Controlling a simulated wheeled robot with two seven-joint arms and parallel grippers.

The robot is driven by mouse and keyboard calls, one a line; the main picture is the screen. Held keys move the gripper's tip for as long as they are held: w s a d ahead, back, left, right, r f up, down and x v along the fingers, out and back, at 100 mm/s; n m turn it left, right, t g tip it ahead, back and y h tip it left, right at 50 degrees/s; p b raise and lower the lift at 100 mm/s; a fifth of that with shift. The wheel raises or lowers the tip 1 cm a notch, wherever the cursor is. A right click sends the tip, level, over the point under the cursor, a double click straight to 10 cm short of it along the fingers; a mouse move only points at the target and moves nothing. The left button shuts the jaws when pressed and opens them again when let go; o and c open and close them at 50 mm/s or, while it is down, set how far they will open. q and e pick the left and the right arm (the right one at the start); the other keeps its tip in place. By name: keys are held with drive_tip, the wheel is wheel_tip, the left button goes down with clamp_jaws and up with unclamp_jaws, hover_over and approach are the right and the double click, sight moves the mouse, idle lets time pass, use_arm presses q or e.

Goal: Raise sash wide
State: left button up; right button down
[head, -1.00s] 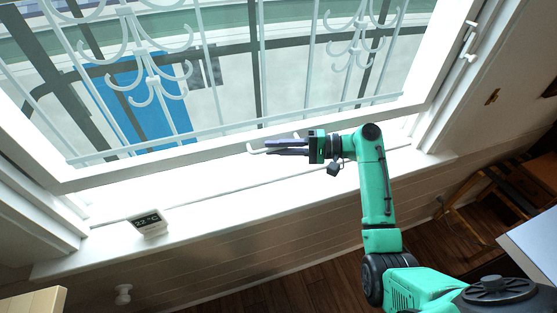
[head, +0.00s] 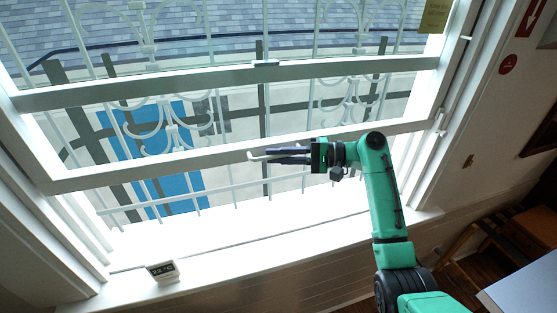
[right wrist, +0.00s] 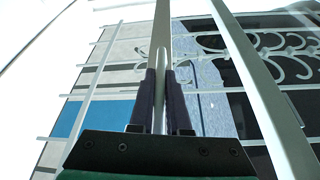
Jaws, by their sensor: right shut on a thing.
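The white window sash (head: 120,175) stands part way up, with an open gap between its bottom rail and the sill (head: 235,255). Its white lift handle (head: 253,156) sticks out from the bottom rail. My right gripper (head: 275,156) comes from the right and is shut on this handle. In the right wrist view the dark fingers of my right gripper (right wrist: 161,95) lie on either side of the pale handle bar (right wrist: 161,62). My left gripper is in neither view.
White scroll ironwork (head: 165,125) stands outside the glass. A small clock-thermometer (head: 162,271) sits on the sill at the left. The window's right jamb (head: 425,160) is close to my right arm. The sill below the sash is otherwise clear.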

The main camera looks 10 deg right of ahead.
drive_tip(key=shift+r, duration=0.2)
drive_tip(key=c, duration=0.9)
unclamp_jaws()
drive_tip(key=shift+f, duration=0.15)
drive_tip(key=shift+d+f, duration=0.1)
drive_tip(key=shift+d, duration=0.2)
drive_tip(key=b+v, duration=0.5)
drive_tip(key=v, duration=0.9)
drive_tip(key=shift+s+b, duration=0.15)
drive_tip(key=shift+b, duration=0.2)
